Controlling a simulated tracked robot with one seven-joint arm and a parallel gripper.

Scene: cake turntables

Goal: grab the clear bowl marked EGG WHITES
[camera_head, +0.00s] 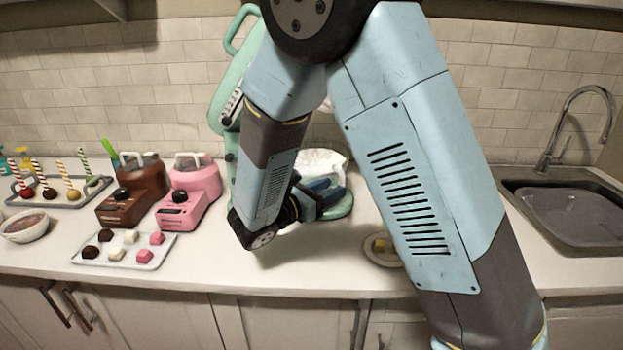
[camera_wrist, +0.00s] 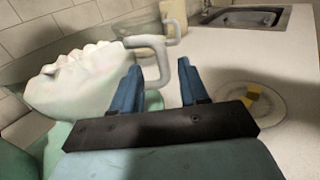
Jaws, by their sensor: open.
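A clear bowl heaped with white foam (camera_head: 325,160) stands by the green stand mixer (camera_head: 222,112), partly hidden behind my arm. In the wrist view its white contents (camera_wrist: 75,80) fill the left side. A pale grey looped handle (camera_wrist: 158,62) projects from the bowl's right side, beyond and between my fingertips in that picture. My gripper (camera_wrist: 160,82) is open, with its two blue fingers apart. I cannot tell whether either finger touches the handle. My gripper also shows in the head view (camera_head: 328,192), close in front of the bowl. No EGG WHITES marking is readable.
A small plate (camera_head: 383,261) with yellow pieces lies to the right on the counter. A sink (camera_head: 575,215) is at the far right. Brown (camera_head: 140,190) and pink (camera_head: 193,190) machines and a tray of cubes (camera_head: 88,262) stand left. The counter front is mostly clear.

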